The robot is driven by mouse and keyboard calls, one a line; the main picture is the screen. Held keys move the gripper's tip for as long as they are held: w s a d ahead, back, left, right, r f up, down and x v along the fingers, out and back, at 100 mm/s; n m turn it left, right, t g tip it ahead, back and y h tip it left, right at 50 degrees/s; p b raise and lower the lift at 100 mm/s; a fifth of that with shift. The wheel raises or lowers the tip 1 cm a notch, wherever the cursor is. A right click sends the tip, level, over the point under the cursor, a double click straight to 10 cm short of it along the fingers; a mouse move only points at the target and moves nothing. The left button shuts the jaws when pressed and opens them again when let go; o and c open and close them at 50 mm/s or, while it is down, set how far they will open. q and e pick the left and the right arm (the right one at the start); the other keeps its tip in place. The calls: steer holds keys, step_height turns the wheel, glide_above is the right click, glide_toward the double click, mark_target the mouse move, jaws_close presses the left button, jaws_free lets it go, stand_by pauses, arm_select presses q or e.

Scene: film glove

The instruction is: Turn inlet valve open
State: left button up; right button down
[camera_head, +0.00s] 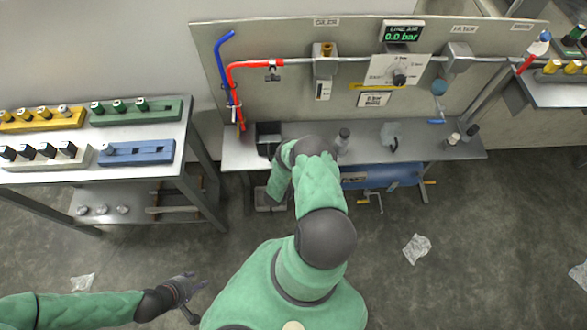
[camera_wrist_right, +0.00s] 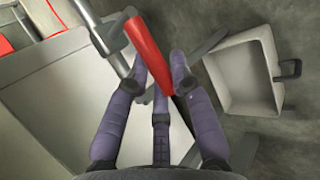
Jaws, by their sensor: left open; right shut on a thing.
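A red lever (camera_wrist_right: 148,50), which looks like the inlet valve's handle, shows in the right wrist view. Its upper end meets a grey fitting (camera_wrist_right: 107,35) beside a metal pipe. My right gripper (camera_wrist_right: 160,66) is shut on the lever, with fingers on both sides of it. In the head view my right arm hides this lever, and I cannot make out the right gripper there. My left gripper (camera_head: 184,291) is open and empty at the lower left, over the floor and away from the bench. The line air display (camera_head: 401,31) reads 0.0 bar.
The steel bench (camera_head: 410,142) carries a back panel with pipes and a dial. A blue tank (camera_head: 395,176) is beneath it. A grey open bin (camera_wrist_right: 240,75) is right of the lever. A side table (camera_head: 80,175) holds coloured racks. Crumpled film (camera_head: 416,247) lies on the floor.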

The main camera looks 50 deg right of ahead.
steer(key=shift+a, duration=0.1)
steer(key=c, duration=1)
jaws_free()
steer(key=shift+f, duration=0.1)
steer(key=shift+c, duration=0.2)
steer(key=v, duration=1.2)
steer(key=shift+w, duration=0.1)
